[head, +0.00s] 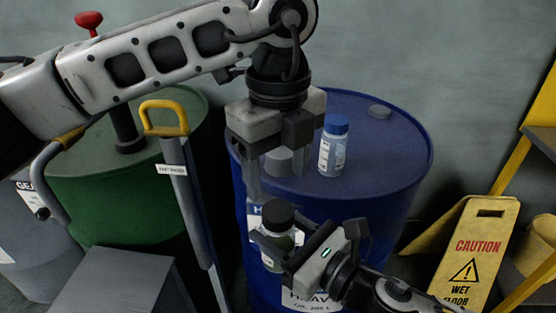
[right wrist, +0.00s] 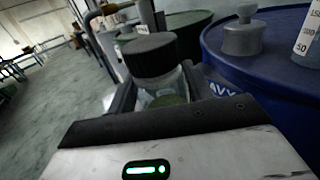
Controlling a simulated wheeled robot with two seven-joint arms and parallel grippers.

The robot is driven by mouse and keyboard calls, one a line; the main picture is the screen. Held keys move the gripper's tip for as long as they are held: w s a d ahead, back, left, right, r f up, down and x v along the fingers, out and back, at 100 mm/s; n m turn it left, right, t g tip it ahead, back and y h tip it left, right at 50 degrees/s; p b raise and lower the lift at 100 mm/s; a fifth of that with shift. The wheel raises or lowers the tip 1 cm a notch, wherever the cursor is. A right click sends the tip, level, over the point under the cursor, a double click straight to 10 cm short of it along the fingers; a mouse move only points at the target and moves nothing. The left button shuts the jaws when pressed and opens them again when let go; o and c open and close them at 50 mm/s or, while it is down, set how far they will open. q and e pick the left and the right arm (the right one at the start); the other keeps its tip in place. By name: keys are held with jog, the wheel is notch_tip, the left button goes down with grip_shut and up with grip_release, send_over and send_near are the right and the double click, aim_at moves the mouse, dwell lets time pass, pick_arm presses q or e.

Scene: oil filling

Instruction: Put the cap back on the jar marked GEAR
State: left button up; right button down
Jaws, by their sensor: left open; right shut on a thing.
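A clear jar (head: 270,257) with a black cap (head: 278,215) is in my right gripper (head: 282,258), in front of the blue drum. The right wrist view shows the black cap (right wrist: 150,54) on top of the jar (right wrist: 162,88), with something green inside. No marking on this jar is readable. My left gripper (head: 277,182) is open, pointing down above the black cap, with nothing between its fingers. Another jar (head: 331,157) with a blue cap (head: 336,124) stands upright on the blue drum; I cannot read its name.
The blue drum (head: 390,150) has a grey plug (head: 278,160) on its top, seen behind my left gripper. A green drum (head: 90,200) and a yellow-handled pump (head: 165,118) stand to the left. A yellow caution sign (head: 478,250) stands at the right.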

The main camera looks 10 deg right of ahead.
aim_at(278, 210)
pick_arm(q)
notch_tip(278, 210, down, 7)
dwell(0.3)
jog(key=c, duration=1.1)
jog(key=shift+o, duration=0.2)
